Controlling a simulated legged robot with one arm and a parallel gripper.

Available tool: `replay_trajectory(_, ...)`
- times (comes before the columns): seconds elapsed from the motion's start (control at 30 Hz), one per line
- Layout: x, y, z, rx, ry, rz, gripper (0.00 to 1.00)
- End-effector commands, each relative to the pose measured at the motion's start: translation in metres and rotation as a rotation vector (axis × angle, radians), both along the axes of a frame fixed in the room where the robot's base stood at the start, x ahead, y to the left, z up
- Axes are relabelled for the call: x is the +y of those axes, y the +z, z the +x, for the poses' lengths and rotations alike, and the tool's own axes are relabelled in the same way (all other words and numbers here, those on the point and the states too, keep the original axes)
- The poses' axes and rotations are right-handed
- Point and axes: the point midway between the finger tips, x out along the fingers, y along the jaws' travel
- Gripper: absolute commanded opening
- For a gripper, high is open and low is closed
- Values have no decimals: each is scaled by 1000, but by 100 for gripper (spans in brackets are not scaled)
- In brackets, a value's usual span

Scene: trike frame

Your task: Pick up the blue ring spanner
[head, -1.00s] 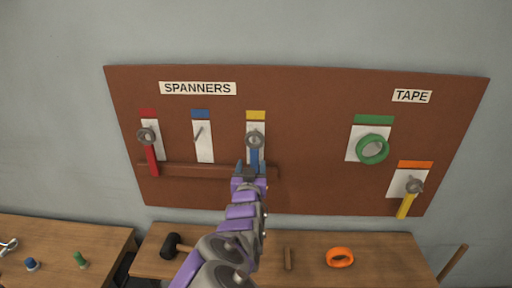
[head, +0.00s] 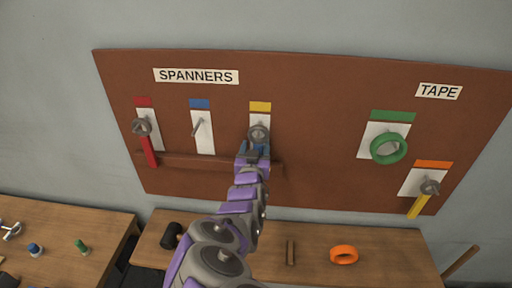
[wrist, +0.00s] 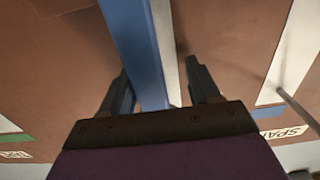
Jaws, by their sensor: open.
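The blue ring spanner (head: 258,133) hangs on the brown board under the yellow label, with its grey ring at the top. My gripper (head: 253,152) is in front of its blue handle and hides most of it in the head view. In the wrist view the blue handle (wrist: 143,50) runs between the two open fingers of my gripper (wrist: 160,85), nearer the left finger. I cannot tell whether a finger touches it.
A red spanner (head: 149,150) hangs under the red label. The blue-labelled place holds a bare peg (head: 198,127). A ledge (head: 195,162) runs along the board. Green tape (head: 389,148) and a yellow spanner (head: 418,205) hang at right. Orange tape (head: 344,255) lies on the bench below.

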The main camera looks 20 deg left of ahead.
Motion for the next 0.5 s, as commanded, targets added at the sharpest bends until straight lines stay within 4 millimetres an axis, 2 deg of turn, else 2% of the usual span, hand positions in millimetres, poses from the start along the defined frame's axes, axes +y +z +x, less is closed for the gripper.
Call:
replay_trajectory(0.07, -2, 1, 0, -1, -1, 2, 62)
replay_trajectory(0.5, 5, -4, 2, 2, -2, -7, 21)
